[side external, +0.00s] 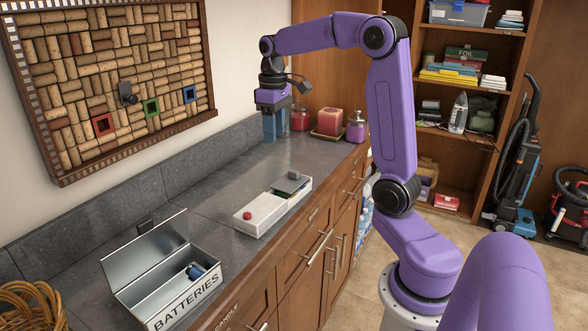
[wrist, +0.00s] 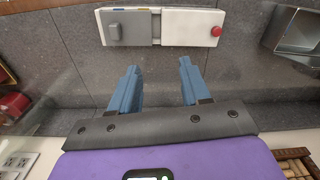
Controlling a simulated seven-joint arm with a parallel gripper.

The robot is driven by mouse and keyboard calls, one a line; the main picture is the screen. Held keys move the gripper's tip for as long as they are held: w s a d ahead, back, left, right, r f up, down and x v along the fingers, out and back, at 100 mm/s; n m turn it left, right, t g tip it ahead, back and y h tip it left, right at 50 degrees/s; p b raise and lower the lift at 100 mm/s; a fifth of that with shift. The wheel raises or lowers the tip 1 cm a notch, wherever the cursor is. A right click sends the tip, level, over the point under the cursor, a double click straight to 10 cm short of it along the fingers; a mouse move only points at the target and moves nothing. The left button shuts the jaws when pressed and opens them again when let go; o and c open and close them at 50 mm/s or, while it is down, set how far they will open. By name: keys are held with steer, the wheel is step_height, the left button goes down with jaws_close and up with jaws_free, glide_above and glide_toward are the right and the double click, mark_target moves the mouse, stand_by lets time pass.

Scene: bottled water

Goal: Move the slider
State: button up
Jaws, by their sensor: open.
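A long white box (side external: 261,214) lies on the grey counter, with a grey panel (side external: 287,185) at its far end. A small dark grey slider knob (side external: 292,174) stands on that panel. The box has a red button (side external: 247,215) at its near end. In the wrist view, the box (wrist: 188,27) is at the top, with the slider knob (wrist: 114,32) at left and the red button (wrist: 215,31) at right. My gripper (wrist: 158,67) is open and empty between its blue fingers. In the side view, my gripper (side external: 270,139) points down, beyond the box and apart from it.
An open metal battery box (side external: 165,268) with a blue battery (side external: 194,271) stands at the near end of the counter. Candles (side external: 330,121) and jars stand behind my gripper. A cork board (side external: 110,75) hangs on the wall. The counter around the white box is clear.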

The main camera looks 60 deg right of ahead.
steer(key=r+m, duration=0.1)
steer(key=m, duration=0.1)
glide_above(294, 171)
step_height(294, 171, down, 17)
steer(key=shift+d+f, duration=0.1)
stand_by(0.3)
jaws_close()
